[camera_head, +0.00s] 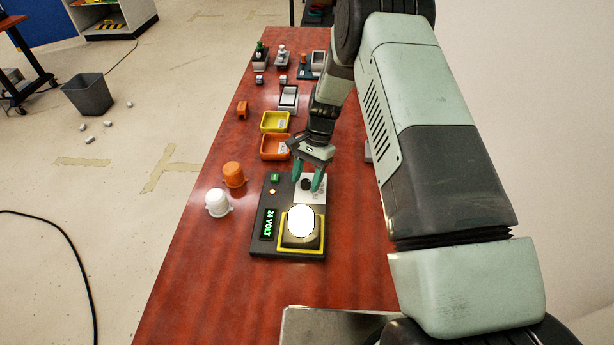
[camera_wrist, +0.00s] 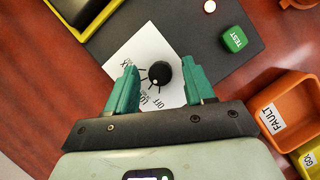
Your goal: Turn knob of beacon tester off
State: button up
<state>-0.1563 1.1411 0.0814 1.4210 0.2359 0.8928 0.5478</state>
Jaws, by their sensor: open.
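The beacon tester (camera_head: 262,243) is a dark panel on the red table, with a "24 VOLT" display (camera_head: 268,224) and a brightly lit white beacon (camera_head: 301,222) in a yellow-edged square. Its black knob (camera_wrist: 159,72) sits on a white label plate (camera_wrist: 142,51) with tick marks and the word OFF; the knob also shows in the head view (camera_head: 306,184). The white mark on the knob points down toward the plate's lettering; I cannot tell the exact setting. My gripper (camera_wrist: 160,83) is open, its two green fingers on either side of the knob, with gaps visible in the wrist view.
A green TEST button (camera_wrist: 233,39) and a small round light (camera_wrist: 209,6) are on the panel. An orange FAULT bin (camera_wrist: 290,108) and a yellow bin (camera_head: 275,121) stand behind the tester. Orange (camera_head: 233,175) and white (camera_head: 217,203) caps stand left.

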grip_shut()
jog(key=shift+n, duration=0.3)
jog(key=shift+w+a+n+g+h, duration=0.15)
jog(key=shift+n+h, duration=0.4)
jog(key=shift+n, duration=0.75)
jog(key=shift+s+n+g+h, duration=0.15)
jog(key=shift+n+h, duration=0.4)
jog(key=shift+n, duration=0.75)
jog(key=shift+w, duration=0.1)
grip_release()
jog(key=shift+r, duration=0.1)
jog(key=v, duration=1)
jog(key=shift+w+r, duration=0.2)
jog(key=shift+r, duration=0.1)
